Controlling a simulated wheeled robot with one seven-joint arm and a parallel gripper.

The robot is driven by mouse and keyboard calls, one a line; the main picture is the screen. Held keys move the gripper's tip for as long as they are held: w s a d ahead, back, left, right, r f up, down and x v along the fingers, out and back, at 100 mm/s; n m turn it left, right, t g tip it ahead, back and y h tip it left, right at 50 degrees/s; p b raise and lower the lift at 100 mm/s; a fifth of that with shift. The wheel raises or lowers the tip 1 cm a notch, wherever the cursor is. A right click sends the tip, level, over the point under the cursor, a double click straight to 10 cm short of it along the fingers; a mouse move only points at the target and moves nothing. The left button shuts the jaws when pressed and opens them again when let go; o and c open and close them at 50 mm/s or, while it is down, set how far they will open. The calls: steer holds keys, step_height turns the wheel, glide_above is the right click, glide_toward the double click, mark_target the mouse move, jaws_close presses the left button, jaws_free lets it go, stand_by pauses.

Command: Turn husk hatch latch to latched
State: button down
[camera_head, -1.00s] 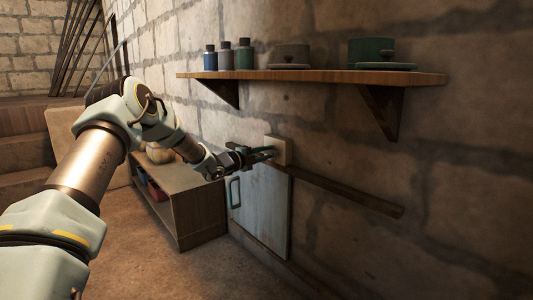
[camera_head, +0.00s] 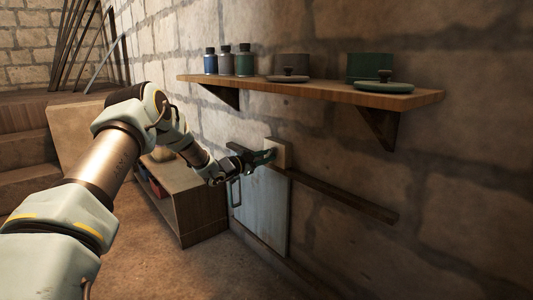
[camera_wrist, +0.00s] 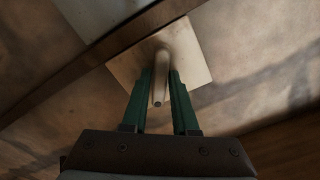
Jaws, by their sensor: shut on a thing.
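The husk hatch (camera_head: 265,212) is a pale panel low on the stone wall, with a dark pull handle (camera_head: 234,192) at its left. Above it sits a square pale latch plate (camera_head: 284,151), seen also in the wrist view (camera_wrist: 194,58). A pale latch lever (camera_wrist: 160,78) stands out from the plate. My gripper (camera_head: 266,156) is at the plate; in the wrist view its green fingers (camera_wrist: 162,82) lie on both sides of the lever, shut on it. The lever is mostly hidden in the head view.
A dark wooden rail (camera_head: 345,196) runs right from the plate. A low cabinet (camera_head: 200,205) stands left of the hatch.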

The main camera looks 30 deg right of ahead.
steer(key=n+p, duration=0.2)
steer(key=n, duration=0.2)
steer(key=shift+n+p, duration=0.35)
steer(key=shift+n, duration=0.95)
steer(key=shift+f, duration=0.1)
steer(key=c, duration=0.8)
jaws_free()
steer(key=shift+a, duration=0.1)
steer(key=a, duration=0.3)
steer(key=s+a, duration=0.1)
steer(key=a, duration=0.3)
steer(key=s+a+p, duration=0.1)
steer(key=a, duration=0.2)
steer(key=shift+a, duration=0.25)
